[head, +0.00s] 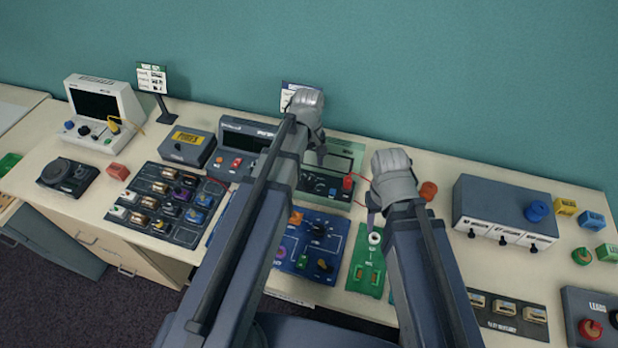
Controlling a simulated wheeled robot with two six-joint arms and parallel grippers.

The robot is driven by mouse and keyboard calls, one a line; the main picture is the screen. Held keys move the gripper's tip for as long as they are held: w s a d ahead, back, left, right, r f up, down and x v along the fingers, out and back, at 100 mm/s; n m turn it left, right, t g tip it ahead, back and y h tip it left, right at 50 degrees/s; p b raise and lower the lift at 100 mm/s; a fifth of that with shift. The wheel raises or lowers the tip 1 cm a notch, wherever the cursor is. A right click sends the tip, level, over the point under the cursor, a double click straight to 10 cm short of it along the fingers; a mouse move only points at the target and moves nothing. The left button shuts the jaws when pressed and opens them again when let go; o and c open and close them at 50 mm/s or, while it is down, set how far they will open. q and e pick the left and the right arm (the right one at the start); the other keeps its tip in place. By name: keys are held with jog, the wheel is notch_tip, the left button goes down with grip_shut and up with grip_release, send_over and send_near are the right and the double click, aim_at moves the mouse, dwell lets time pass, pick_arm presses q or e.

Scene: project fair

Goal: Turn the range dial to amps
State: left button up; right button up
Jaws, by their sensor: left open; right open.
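A blue panel (335,226) lies in the middle of the bench, partly behind my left arm. It carries a black pointer knob (318,230) and several coloured knobs. A meter-like unit with a black front (336,187) stands behind it, partly covered by the same arm. I cannot tell which dial is the range dial, and no amps label is readable. My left gripper (319,152) is open and empty, above the black-fronted unit. My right gripper (373,204) is open and empty, above a green panel (367,270).
A box-shaped blue-grey unit (500,207) stands to the right. A black panel with several modules (165,237), a PARTS box (190,144) and an oscilloscope-like instrument (105,112) stand to the left. The wall closes off the back; the bench is crowded.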

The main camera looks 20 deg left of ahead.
aim_at(309, 181)
pick_arm(q)
notch_tip(309, 181, down, 7)
jog(key=b, duration=0.6)
jog(key=shift+f+b, duration=0.1)
jog(key=shift+b, duration=0.25)
pick_arm(e)
notch_tip(309, 181, down, 7)
jog(key=shift+f, duration=0.1)
pick_arm(q)
grip_shut()
